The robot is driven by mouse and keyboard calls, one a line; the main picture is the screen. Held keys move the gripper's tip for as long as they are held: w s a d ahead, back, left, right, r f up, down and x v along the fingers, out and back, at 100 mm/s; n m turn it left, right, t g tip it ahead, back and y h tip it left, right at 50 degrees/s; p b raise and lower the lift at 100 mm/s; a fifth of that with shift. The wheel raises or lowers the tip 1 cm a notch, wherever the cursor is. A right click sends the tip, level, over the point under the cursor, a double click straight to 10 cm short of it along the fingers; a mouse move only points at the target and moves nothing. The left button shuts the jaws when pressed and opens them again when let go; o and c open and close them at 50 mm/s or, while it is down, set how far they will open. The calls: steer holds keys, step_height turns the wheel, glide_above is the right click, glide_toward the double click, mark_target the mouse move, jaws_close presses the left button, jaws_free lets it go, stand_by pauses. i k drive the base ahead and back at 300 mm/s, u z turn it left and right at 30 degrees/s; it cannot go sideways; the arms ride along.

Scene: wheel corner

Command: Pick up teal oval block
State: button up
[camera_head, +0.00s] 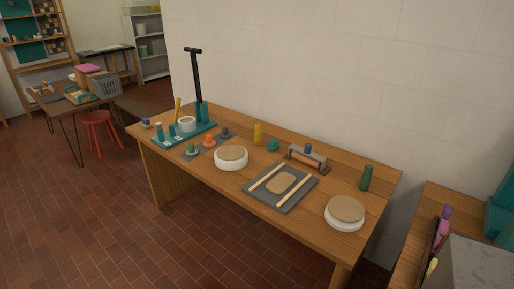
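A small rounded teal block (272,145) sits on the wooden workbench (232,191), towards its back edge against the wall. It is the likely teal oval block, but it is too small to tell its exact shape. My gripper is not in view.
A round white wheel with a tan top (231,164) and a dark board with two pale strips (266,200) lie in front. Another wheel (344,220) and a green cylinder (366,177) stand right. A teal tray (171,141) holds tools at left. Tiled floor ahead is clear.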

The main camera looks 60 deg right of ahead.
mark_target(273, 145)
steer(key=u, duration=1)
steer(key=i, duration=1.6)
steer(key=z, duration=4.4)
steer(key=i, duration=0.15)
steer(key=u, duration=2.05)
